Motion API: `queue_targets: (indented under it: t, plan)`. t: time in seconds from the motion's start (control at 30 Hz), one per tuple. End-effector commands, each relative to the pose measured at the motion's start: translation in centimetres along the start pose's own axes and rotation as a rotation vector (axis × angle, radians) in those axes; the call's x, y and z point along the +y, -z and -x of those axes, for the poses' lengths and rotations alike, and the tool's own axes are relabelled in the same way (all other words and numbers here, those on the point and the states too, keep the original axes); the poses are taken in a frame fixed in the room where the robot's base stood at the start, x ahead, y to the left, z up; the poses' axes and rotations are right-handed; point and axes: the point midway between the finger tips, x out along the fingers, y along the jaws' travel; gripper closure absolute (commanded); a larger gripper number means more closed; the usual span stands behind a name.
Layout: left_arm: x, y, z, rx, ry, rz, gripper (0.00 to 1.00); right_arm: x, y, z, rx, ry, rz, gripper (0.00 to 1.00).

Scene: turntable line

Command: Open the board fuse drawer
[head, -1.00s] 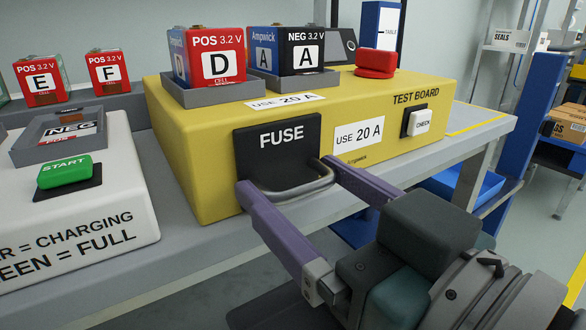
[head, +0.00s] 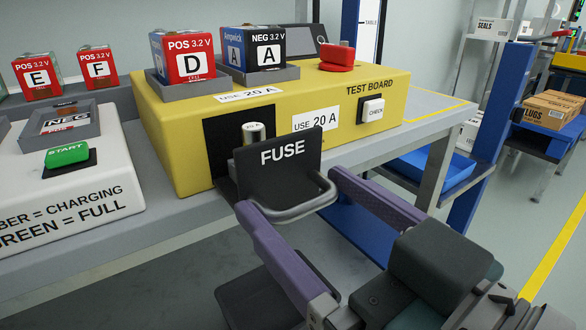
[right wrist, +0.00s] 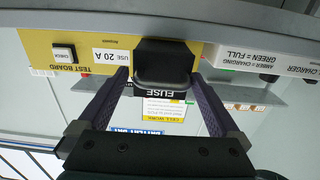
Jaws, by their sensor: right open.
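The yellow test board (head: 190,150) sits on the grey bench. Its black fuse drawer (head: 278,158), labelled FUSE, stands out from the board's front, leaving a dark opening behind it. A silver cylindrical fuse (head: 253,133) shows upright behind the drawer front. The drawer has a grey bar handle (head: 300,209). My right gripper (head: 292,192) is open, its two purple fingers on either side of the handle. The right wrist view shows the drawer (right wrist: 166,55) between the spread fingers of the gripper (right wrist: 158,82). My left gripper is not in view.
Cells D (head: 190,62) and A (head: 268,54) sit in grey trays on the board, near a red knob (head: 337,58) and a white CHECK button (head: 373,108). The white charger (head: 80,190) stands at left.

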Motion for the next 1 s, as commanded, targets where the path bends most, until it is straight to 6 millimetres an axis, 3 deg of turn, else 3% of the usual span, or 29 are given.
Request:
queue_targets:
  t: [0.27,0.7,1.0]
  plan:
    - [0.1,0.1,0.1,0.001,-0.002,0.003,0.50,-0.1,0.0,0.4,0.000,0.002,-0.001,0.01]
    - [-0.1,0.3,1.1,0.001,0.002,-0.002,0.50,0.0,0.0,7.5,-0.004,0.001,-0.002,0.01]
    - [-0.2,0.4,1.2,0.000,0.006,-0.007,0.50,0.0,0.0,9.9,0.000,0.001,0.000,0.01]
